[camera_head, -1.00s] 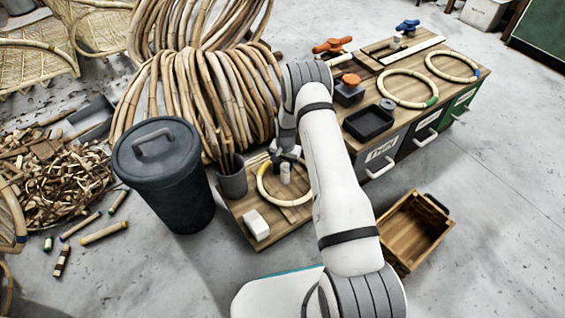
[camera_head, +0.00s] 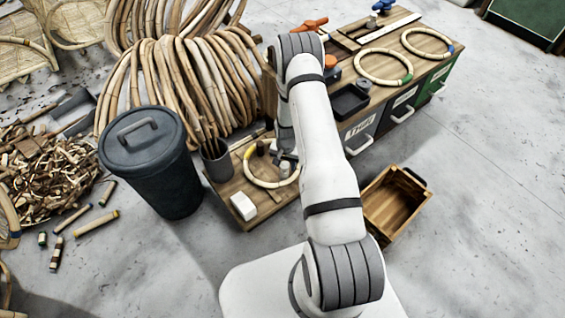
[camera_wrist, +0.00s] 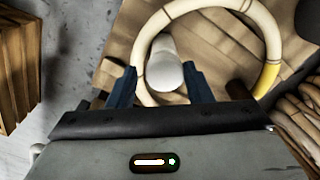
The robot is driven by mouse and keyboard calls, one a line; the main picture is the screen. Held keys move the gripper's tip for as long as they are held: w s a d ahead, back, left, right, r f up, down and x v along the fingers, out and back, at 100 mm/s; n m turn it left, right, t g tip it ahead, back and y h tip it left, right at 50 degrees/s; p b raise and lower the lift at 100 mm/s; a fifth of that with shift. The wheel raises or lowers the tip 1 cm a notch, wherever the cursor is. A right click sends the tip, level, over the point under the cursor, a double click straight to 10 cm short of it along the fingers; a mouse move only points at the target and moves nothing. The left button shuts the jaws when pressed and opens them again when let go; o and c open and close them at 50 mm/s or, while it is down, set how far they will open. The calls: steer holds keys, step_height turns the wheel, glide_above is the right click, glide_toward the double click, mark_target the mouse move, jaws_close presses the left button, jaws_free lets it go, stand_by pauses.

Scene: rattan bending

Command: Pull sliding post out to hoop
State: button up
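A pale cane hoop (camera_head: 249,176) with a yellow band lies on the low wooden board (camera_head: 262,205). It also shows in the wrist view (camera_wrist: 270,42). A pale round-topped post (camera_wrist: 165,62) stands inside the hoop, close to its left side in the wrist view. In the head view the post (camera_head: 284,169) is near the hoop's right side, just under my gripper (camera_head: 287,156). In the wrist view my gripper (camera_wrist: 161,76) has its blue fingers apart on both sides of the post. A gap shows at the left finger; the right finger is close to or touching the post.
A dark cup (camera_head: 216,162), a dark peg (camera_head: 260,147) and a white block (camera_head: 243,206) stand on the board. A lidded bin (camera_head: 165,185) is left of it, and a wooden crate (camera_head: 372,207) right. A workbench (camera_head: 385,85) with two hoops is behind. Open floor lies right.

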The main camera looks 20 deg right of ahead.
steer(key=o, duration=0.4)
steer(key=shift+s, duration=0.1)
step_height(320, 180, up, 8)
steer(key=p, duration=0.2)
steer(key=shift+f+p, duration=0.1)
steer(key=shift+p, duration=0.25)
steer(key=s+a+r+n+t+p, duration=0.15)
steer(key=r+p, duration=0.55)
steer(key=r, duration=1.3)
steer(key=s+a+r+n+p, duration=0.25)
steer(key=r+p, duration=0.35)
steer(key=r, duration=1.5)
steer(key=s+a+r+n+p, duration=0.1)
steer(key=s+r+p, duration=0.4)
steer(key=r, duration=0.5)
steer(key=s+a+r+n+p, duration=0.1)
steer(key=s+r+p, duration=0.3)
steer(key=s+r, duration=0.5)
steer(key=s+a+r+n+t+p, duration=0.1)
steer(key=s+a+r+p, duration=0.2)
steer(key=r, duration=0.8)
steer(key=shift+s+a+r+p, duration=0.15)
steer(key=shift+s+p, duration=0.55)
steer(key=shift+s, duration=0.45)
steer(key=shift+s+a+f+p, duration=0.1)
steer(key=shift+s+p, duration=0.55)
steer(key=shift+s, duration=0.5)
